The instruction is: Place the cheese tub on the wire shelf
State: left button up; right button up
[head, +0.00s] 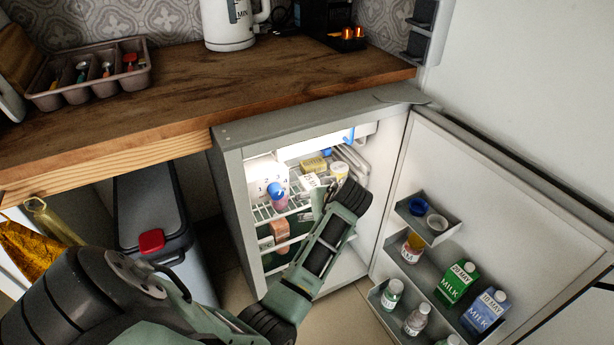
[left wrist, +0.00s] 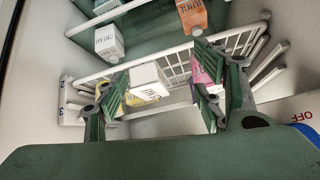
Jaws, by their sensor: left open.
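My left gripper (head: 335,198) reaches into the open fridge, at the front of its upper wire shelf (head: 284,212). In the left wrist view its fingers (left wrist: 153,94) are spread apart and open. A white block with a printed label (left wrist: 149,80) shows between them, apparently with nothing gripped; it also shows in the head view (head: 310,182). A yellow item (head: 313,164) stands behind it and is partly hidden in the left wrist view (left wrist: 135,98). I cannot tell which of these, if either, is the cheese tub. My right gripper is not in view.
An orange juice carton (left wrist: 191,14) and a cream carton (left wrist: 109,42) are lower down. The open fridge door (head: 490,200) bears milk cartons and bottles at right. The wooden counter (head: 200,95) overhangs at left.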

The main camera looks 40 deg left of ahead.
pick_arm(q)
jog(key=s+d+f+m+h, duration=0.1)
jog(key=s+d+m, duration=0.3)
jog(key=s, duration=0.5)
jog(key=s+d+f+m+h, duration=0.1)
jog(key=s+d+m+h, duration=0.3)
jog(key=s+d, duration=0.5)
jog(key=s+d+f+m+h, duration=0.2)
jog(key=s+d+m, duration=0.2)
jog(key=s, duration=0.7)
jog(key=d, duration=0.2)
jog(key=shift+s+d+m, duration=0.2)
jog(key=shift+d+m, duration=0.1)
jog(key=shift+f, duration=0.1)
